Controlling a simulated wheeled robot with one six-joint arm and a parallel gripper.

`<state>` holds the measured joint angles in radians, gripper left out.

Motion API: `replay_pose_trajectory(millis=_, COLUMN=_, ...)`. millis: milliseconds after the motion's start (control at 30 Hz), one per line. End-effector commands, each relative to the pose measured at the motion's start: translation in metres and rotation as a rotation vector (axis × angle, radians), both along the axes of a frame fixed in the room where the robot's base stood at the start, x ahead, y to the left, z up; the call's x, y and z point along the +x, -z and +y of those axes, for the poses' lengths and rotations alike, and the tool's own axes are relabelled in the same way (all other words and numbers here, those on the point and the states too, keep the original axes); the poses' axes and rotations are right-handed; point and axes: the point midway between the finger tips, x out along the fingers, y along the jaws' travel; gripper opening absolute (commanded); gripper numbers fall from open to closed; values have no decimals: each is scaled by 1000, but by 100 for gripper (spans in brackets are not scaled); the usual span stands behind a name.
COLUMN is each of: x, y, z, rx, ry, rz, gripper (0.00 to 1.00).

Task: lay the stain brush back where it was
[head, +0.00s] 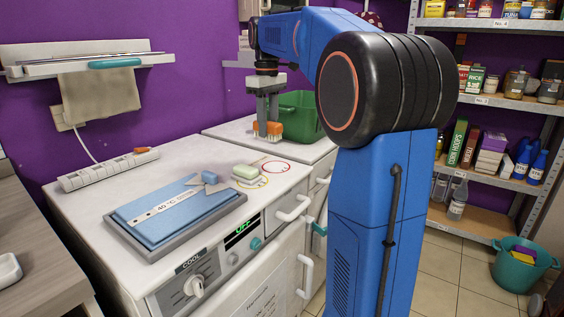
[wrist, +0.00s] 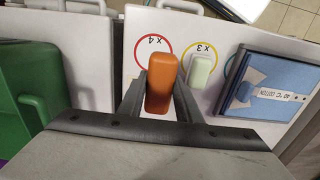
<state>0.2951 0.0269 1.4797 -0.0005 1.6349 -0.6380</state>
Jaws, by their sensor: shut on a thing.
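My gripper (head: 266,128) is shut on an orange block-shaped thing, which I take to be the stain brush (head: 275,132). It is held above the white top, in front of the green tub. In the wrist view the orange brush (wrist: 161,84) sits between both fingers and covers the lower part of a red circle (wrist: 140,42) marked x4. That red ring (head: 289,167) looks empty in the head view, to the right of a pale green bar (head: 246,173). The bar stands at a yellow ring (head: 262,184). Bristles cannot be made out.
A grey tray (head: 150,251) with folded blue cloth lies at the front left of the white top. A power strip (head: 95,177) with an orange plug lies behind it. The green tub (head: 305,110) stands at the back right. Shelves (head: 515,104) are at the right.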

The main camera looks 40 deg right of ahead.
Motion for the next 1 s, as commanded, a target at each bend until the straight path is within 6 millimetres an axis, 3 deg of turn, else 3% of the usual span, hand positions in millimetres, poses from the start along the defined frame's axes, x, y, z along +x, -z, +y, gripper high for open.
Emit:
replay_pose_trajectory(millis=333, x=-1, y=49, z=0, rx=1, ry=-7, rz=1, gripper=3)
replay_pose_trajectory(millis=567, x=0, y=63, z=0, rx=1, ry=-6, rz=1, gripper=3)
replay_pose_trajectory(millis=833, x=0, y=96, z=0, rx=1, ry=-6, rz=1, gripper=3)
replay_pose_trajectory(millis=1000, x=0, y=100, z=0, rx=0, ry=-6, rz=0, gripper=3)
